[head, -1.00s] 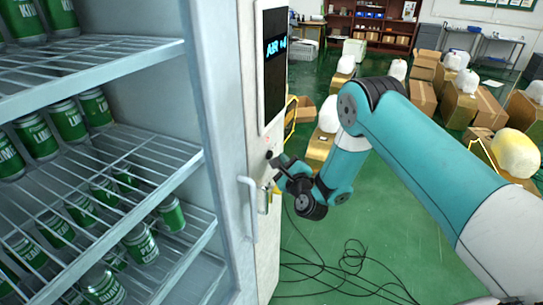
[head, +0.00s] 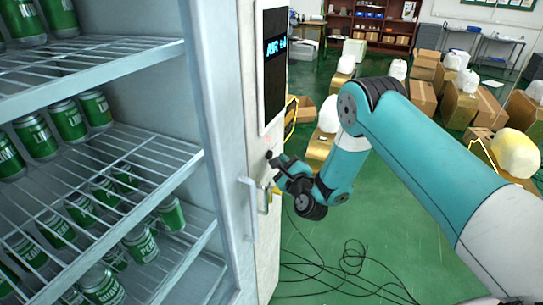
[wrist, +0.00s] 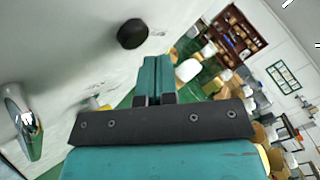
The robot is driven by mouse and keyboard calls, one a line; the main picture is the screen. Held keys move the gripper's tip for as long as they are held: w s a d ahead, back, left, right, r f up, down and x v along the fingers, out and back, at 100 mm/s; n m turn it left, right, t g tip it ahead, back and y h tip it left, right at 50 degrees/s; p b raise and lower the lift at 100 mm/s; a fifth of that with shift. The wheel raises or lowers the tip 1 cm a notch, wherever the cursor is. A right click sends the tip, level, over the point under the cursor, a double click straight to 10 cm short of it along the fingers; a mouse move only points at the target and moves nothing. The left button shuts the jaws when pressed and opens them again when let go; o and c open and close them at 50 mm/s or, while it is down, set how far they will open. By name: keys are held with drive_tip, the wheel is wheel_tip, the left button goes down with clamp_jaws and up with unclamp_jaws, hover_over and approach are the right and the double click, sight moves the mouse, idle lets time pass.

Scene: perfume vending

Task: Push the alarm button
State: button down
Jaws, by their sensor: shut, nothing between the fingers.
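A round black knob-like button (wrist: 132,33) sticks out from the white front panel in the wrist view; it is the likely alarm button. In the head view a small dark spot on the panel (head: 268,155) sits at the same place, right at the tip of my gripper (head: 275,161). My gripper's teal fingers (wrist: 153,70) are shut and empty. In the wrist view their tips are just below and right of the button, with a small gap in the picture. Whether they touch the panel cannot be told.
The white machine panel (head: 254,110) carries a dark display (head: 275,75) above the button. A chrome fitting (wrist: 22,122) protrudes at the left of the wrist view. A glass-fronted cabinet with shelves of green cans (head: 40,140) stands at left. Black cables (head: 345,265) lie on the green floor.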

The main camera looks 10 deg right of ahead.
drive_tip(key=shift+w+a+r+p, duration=0.1)
drive_tip(key=shift+r+p, duration=0.05)
drive_tip(key=shift+p, duration=0.45)
drive_tip(key=shift+w+a+p, duration=0.15)
drive_tip(key=shift+a+p, duration=0.1)
drive_tip(key=shift+p, duration=1.55)
drive_tip(key=shift+d+f+b, duration=0.1)
drive_tip(key=shift+f+b, duration=0.2)
drive_tip(key=shift+b, duration=0.7)
drive_tip(key=shift+s+d+r+b, duration=0.2)
drive_tip(key=shift+s+d+b, duration=0.05)
drive_tip(key=shift+b, duration=0.6)
drive_tip(key=b, duration=0.2)
drive_tip(key=shift+d+f+b, duration=0.2)
drive_tip(key=shift+f+b, duration=0.05)
drive_tip(key=shift+b, duration=0.1)
drive_tip(key=shift+s+d+b, duration=0.1)
drive_tip(key=shift+b, duration=0.35)
drive_tip(key=shift+s+d+b, duration=0.1)
drive_tip(key=shift+d+b, duration=0.1)
drive_tip(key=shift+b, duration=0.6)
